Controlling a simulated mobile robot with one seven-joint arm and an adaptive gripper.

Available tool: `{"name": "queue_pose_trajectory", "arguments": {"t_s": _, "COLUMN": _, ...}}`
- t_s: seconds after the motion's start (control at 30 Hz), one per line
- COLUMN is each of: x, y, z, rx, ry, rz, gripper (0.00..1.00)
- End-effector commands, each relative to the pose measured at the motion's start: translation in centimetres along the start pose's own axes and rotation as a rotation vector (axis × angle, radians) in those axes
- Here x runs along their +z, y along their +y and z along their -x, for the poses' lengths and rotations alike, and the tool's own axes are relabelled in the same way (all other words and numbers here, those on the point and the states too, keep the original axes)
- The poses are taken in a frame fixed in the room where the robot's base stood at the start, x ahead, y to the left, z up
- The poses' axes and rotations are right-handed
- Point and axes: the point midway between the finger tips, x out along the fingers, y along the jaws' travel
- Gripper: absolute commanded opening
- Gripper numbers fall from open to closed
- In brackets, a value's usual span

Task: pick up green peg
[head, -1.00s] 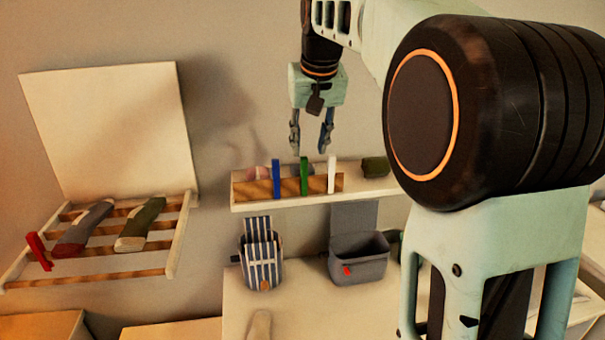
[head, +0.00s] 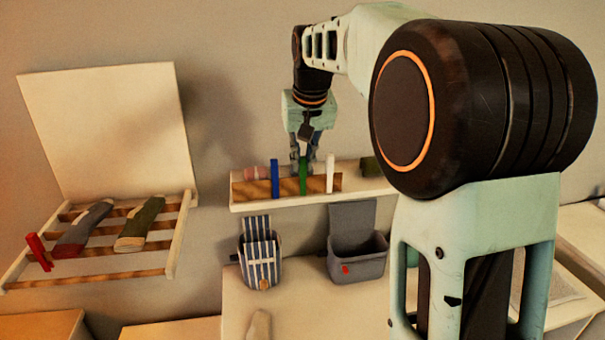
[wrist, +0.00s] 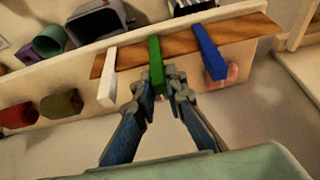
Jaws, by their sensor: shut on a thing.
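The green peg (head: 303,178) stands upright at the wooden strip on the wall shelf, between a blue peg (head: 274,179) and a white peg (head: 330,172). My gripper (head: 304,164) has come down from above and is shut on the upper end of the green peg. In the wrist view the two fingertips (wrist: 160,86) close around the near end of the green peg (wrist: 155,56). The white peg (wrist: 107,76) and the blue peg (wrist: 209,52) stand apart on either side. The peg still appears to be at the strip.
The wooden strip (head: 254,189) runs along the shelf (head: 370,187), with rolled cloths behind it. Below are a striped bag (head: 261,260) and a grey bag (head: 360,262). At left, a slatted rack (head: 180,230) holds two rolled garments and a red peg (head: 38,250).

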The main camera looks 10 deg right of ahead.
Motion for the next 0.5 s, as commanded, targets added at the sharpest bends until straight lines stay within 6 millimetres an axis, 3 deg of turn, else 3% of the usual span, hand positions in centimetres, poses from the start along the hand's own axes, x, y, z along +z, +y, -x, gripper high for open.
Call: {"name": "queue_pose_trajectory", "arguments": {"t_s": 0.5, "x": -0.49, "y": 0.00, "z": 0.96, "rx": 0.000, "ry": 0.003, "rz": 0.000, "gripper": 0.02}}
